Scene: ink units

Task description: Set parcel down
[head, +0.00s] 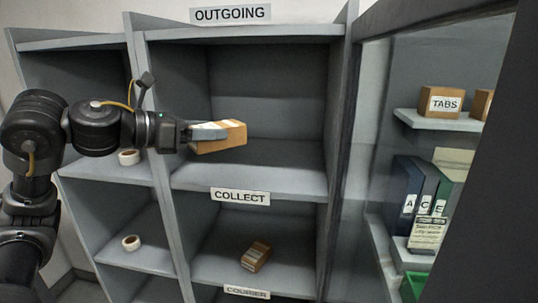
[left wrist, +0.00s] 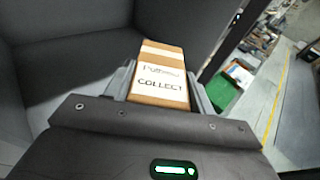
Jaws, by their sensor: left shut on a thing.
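A brown cardboard parcel (head: 221,138) is held in my left gripper (head: 208,132), at the opening of the upper middle compartment, above the COLLECT label (head: 240,197). In the left wrist view the parcel (left wrist: 162,72) sits between both fingers, with white labels, one reading COLLECT. The parcel appears above the grey shelf board (head: 262,178), with a gap under it in the head view. My right gripper does not show in either view.
Another parcel (head: 256,256) lies in the compartment below. Tape rolls (head: 129,157) sit in the left column. Upright dividers flank the compartment. At right, a shelf holds a TABS box (head: 441,102) and binders (head: 420,190). The compartment's right side is empty.

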